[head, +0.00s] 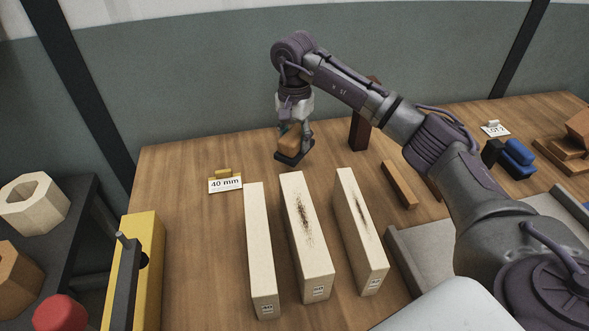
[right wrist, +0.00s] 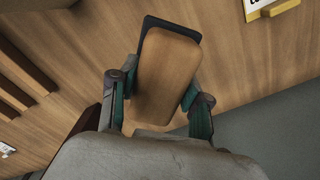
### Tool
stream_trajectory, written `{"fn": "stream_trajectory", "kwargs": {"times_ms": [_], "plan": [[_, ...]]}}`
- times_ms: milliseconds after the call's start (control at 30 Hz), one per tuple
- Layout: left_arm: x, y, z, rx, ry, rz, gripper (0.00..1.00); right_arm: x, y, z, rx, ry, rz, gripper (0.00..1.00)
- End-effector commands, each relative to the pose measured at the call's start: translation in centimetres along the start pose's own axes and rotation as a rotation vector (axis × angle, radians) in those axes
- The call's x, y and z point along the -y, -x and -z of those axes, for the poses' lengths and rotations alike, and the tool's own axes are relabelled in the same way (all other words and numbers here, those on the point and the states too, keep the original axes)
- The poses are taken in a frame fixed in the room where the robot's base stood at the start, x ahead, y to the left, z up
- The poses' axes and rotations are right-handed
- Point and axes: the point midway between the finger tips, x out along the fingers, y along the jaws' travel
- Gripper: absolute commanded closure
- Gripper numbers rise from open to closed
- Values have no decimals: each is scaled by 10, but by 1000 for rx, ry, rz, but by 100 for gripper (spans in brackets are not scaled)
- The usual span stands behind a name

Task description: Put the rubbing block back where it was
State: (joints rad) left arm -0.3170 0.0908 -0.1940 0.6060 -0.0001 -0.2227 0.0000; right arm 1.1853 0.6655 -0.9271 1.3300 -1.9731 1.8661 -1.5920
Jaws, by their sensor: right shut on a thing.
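The rubbing block is a brown wooden block on a dark base (head: 289,143), over the back part of the wooden table in the head view. My right gripper (head: 293,138) is shut on it from above. In the right wrist view the block (right wrist: 166,80) sits between the two fingers of the right gripper (right wrist: 160,98), with its dark base beyond. Whether the base touches the table I cannot tell. My left gripper is not in view.
Three pale bars (head: 262,250) lie in front, two with dark smudges. A "40 mm" card (head: 226,185) stands left of them. A dark red-brown post (head: 359,133) stands right of the gripper. Brown strips (head: 399,184) and blue rolls (head: 518,154) lie farther right.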

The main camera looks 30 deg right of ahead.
Motion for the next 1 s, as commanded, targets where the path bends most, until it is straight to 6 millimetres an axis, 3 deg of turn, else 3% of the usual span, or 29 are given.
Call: {"fn": "stream_trajectory", "kwargs": {"times_ms": [100,367,533,900,933,1000], "plan": [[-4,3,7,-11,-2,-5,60,0,-19,-1,2,2,0,85],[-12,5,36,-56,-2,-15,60,0,-42,-1,1,4,0,85],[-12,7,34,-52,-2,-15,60,0,-65,-1,1,4,2,85],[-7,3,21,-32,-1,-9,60,0,-72,0,-1,5,3,85],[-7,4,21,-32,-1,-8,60,0,-71,0,-1,5,2,49],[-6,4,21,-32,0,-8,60,0,-71,-1,-1,5,2,38]]}}
